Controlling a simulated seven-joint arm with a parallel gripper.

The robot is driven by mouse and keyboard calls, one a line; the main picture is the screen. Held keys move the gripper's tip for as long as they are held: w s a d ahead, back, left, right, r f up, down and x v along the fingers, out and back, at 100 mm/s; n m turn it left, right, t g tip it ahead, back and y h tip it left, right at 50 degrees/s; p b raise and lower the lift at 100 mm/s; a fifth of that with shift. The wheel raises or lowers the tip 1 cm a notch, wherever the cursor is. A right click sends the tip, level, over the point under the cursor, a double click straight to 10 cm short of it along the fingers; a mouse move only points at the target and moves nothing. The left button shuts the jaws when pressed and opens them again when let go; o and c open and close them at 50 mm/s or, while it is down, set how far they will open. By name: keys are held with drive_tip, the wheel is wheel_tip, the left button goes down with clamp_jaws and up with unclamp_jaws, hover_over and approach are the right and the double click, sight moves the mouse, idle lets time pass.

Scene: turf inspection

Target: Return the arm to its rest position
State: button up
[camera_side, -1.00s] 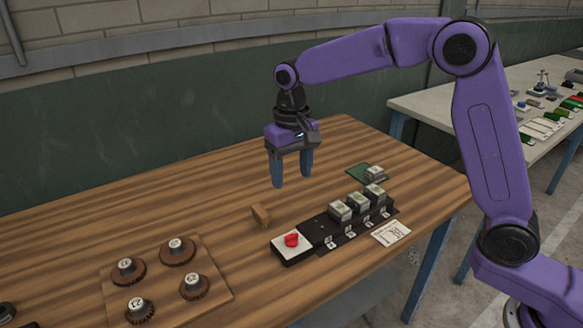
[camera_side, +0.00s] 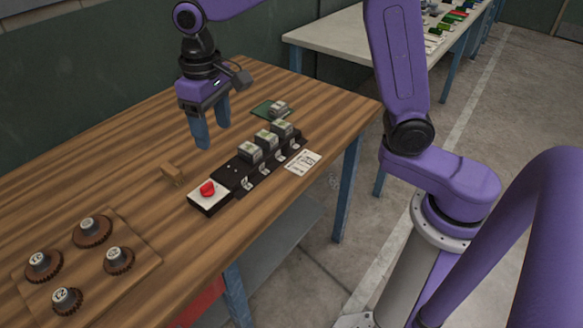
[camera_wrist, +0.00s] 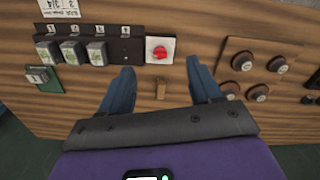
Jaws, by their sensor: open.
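My gripper (camera_side: 209,133) hangs above the wooden table (camera_side: 120,155), pointing down, with its two blue fingers apart and nothing between them. In the wrist view my gripper (camera_wrist: 160,88) also shows its fingers spread, with bare wood and a small wooden block (camera_wrist: 161,89) below and between them in the picture. In the side view the small block (camera_side: 172,173) lies on the table to the lower left of the fingers, apart from them.
A black rack (camera_side: 237,172) holds several grey blocks, with a red button box (camera_side: 209,194) at its near end. One block sits on a green pad (camera_side: 262,110). A board (camera_side: 136,270) carries several round knobs at left. A printed card (camera_side: 302,162) lies beside the rack.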

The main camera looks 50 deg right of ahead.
drive_tip(key=s+d+f+n, duration=0.1)
drive_tip(key=s+d+n, duration=0.4)
drive_tip(key=s, duration=0.8)
drive_tip(key=s+d+f+n, duration=0.2)
drive_tip(key=s+d+n, duration=0.2)
drive_tip(key=s+d, duration=0.4)
drive_tip(key=s, duration=0.5)
drive_tip(key=shift+s+d+f+n, duration=0.15)
drive_tip(key=shift+s+d+n, duration=0.15)
drive_tip(key=shift+n, duration=0.1)
